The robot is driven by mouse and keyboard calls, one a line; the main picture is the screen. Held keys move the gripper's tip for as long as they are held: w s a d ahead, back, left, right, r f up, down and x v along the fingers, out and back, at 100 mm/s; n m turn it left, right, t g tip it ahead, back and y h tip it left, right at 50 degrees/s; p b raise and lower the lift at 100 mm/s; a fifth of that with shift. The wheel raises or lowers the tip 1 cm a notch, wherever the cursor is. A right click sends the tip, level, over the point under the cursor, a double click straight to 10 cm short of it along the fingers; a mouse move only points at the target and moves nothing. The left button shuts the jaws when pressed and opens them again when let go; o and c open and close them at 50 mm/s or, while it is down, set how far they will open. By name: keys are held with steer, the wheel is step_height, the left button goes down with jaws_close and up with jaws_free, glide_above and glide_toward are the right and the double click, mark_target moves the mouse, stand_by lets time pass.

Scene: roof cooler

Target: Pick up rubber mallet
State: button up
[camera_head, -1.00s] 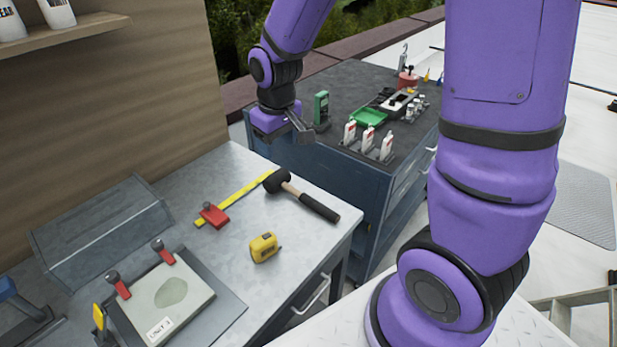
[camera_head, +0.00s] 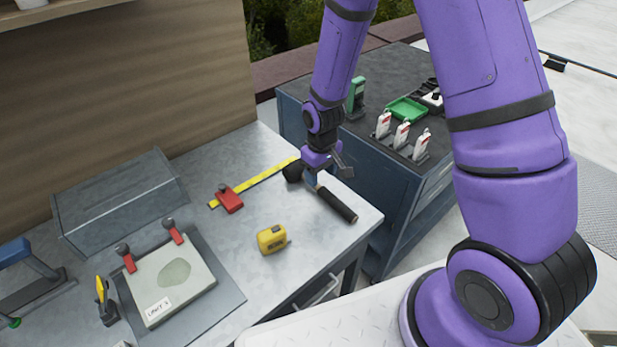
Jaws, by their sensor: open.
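The rubber mallet (camera_head: 337,205) lies on the grey metal workbench (camera_head: 236,270), near its right end. Its black head is at the upper left and is partly hidden by my gripper. Its dark grip points to the lower right, near the bench edge. My gripper (camera_head: 328,176) is open and is just above the mallet, over the part where head and handle meet. One finger shows to the right of the handle. I cannot tell whether the fingers touch the mallet.
A yellow ruler with a red clamp (camera_head: 229,199) lies left of the mallet. A yellow tape measure (camera_head: 271,239) stands in front. A grey toolbox (camera_head: 118,203) is at the back left. A blue cabinet (camera_head: 384,186) with small items stands beyond the bench.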

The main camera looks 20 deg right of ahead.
mark_target(323, 189)
steer(key=shift+s+d+f, duration=0.1)
steer(key=shift+d+f, duration=0.1)
steer(key=shift+f, duration=1.35)
steer(key=shift+d+f, duration=0.15)
steer(key=shift+f, duration=1.35)
jaws_close()
